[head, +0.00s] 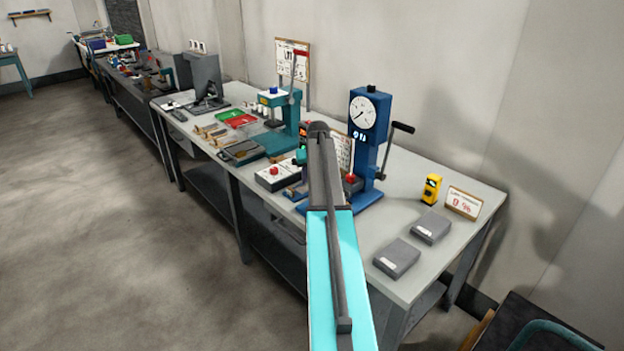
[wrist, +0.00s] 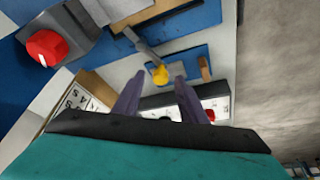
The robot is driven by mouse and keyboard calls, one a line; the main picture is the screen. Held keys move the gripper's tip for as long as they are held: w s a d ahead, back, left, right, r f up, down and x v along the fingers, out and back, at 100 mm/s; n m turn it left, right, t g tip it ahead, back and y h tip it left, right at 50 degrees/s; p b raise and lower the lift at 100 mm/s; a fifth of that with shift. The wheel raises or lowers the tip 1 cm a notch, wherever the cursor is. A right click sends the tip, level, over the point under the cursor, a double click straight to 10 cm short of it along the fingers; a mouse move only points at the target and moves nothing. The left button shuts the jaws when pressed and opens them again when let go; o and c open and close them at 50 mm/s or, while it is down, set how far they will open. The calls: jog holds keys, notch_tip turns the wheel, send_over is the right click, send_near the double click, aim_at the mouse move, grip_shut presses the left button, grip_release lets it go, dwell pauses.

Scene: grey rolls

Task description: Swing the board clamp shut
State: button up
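The board clamp looks to be the grey lever with a yellow knob (wrist: 160,74) in the wrist view, over a blue base plate (wrist: 188,42). A small tan block lies beside the knob. My gripper (wrist: 157,88) is open, its two purple fingers apart. The knob shows in the gap between the fingertips; I cannot tell whether it is between them in depth or beyond them. Nothing is visibly gripped. In the head view my own arm hides the gripper and the clamp, in front of the blue test stand (head: 365,115) with its dial.
A red knob on a grey block (wrist: 45,47) is close at the left in the wrist view. The stand has a black-handled crank (head: 402,128). Grey boxes (head: 397,258), a yellow device (head: 431,188) and a card (head: 463,203) occupy the bench's right end. A teal press (head: 272,98) stands left.

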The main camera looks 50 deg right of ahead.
jog(key=b+v, duration=0.2)
jog(key=v, duration=1.1)
dwell(0.4)
jog(key=w+a+f+n+g+y, duration=0.1)
jog(key=w+a+f, duration=0.3)
jog(key=a+f, duration=0.5)
jog(key=w+a+f+n+g+y, duration=0.1)
jog(key=w+a+f+n, duration=0.15)
jog(key=a+f, duration=0.65)
jog(key=s+a+f+n+g+y, duration=0.1)
jog(key=s+a+f, duration=0.1)
jog(key=a+f, duration=0.75)
jog(key=s+a+f+g, duration=0.1)
jog(key=s+a+f, duration=0.2)
jog(key=a+f, duration=0.7)
jog(key=s+a+f+n+g, duration=0.2)
jog(key=s+a+f+g, duration=0.1)
jog(key=s+a+f, duration=1.1)
jog(key=s+a+f+g, duration=0.1)
jog(key=s+a+f, duration=0.1)
jog(key=s, duration=0.9)
jog(key=s+a+f+g, duration=0.1)
jog(key=s+a+f, duration=0.2)
jog(key=s, duration=0.8)
jog(key=shift+s+f, duration=0.2)
jog(key=shift+f, duration=0.05)
